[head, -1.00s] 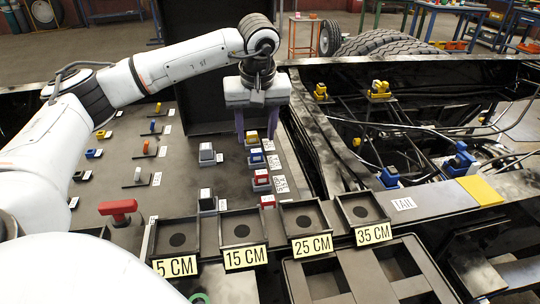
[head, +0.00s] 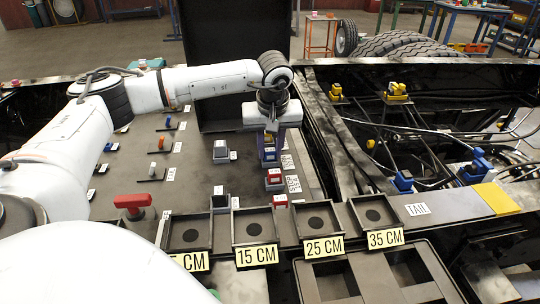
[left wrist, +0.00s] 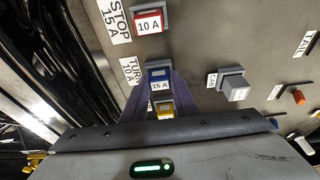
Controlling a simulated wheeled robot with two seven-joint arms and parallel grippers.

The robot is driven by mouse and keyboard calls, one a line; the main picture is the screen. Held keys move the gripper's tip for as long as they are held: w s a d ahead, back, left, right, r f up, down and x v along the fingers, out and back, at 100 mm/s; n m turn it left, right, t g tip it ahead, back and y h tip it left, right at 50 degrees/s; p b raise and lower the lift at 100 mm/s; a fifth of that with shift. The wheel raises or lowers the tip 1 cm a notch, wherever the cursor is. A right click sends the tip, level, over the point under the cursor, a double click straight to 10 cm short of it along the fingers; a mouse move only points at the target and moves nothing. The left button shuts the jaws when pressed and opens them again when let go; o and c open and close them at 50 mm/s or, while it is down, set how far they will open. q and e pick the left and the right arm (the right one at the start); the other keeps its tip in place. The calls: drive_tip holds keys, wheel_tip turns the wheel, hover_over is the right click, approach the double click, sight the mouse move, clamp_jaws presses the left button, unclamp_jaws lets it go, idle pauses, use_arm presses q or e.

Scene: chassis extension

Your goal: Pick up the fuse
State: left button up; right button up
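A column of fuses stands on the grey panel. My right gripper is not in view.
Another red fuse (head: 280,200) and grey fuses (head: 221,152) stand nearby. A red handle (head: 132,202) is at the front left. Black trays with 15 CM (head: 257,255) and other length labels line the front. A dark upright board (head: 240,60) rises behind the gripper.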

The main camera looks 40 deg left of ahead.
sight(270, 151)
use_arm(q)
drive_tip(key=c, duration=0.5)
wheel_tip(270, 151, up, 10)
drive_tip(key=shift+r, duration=0.1)
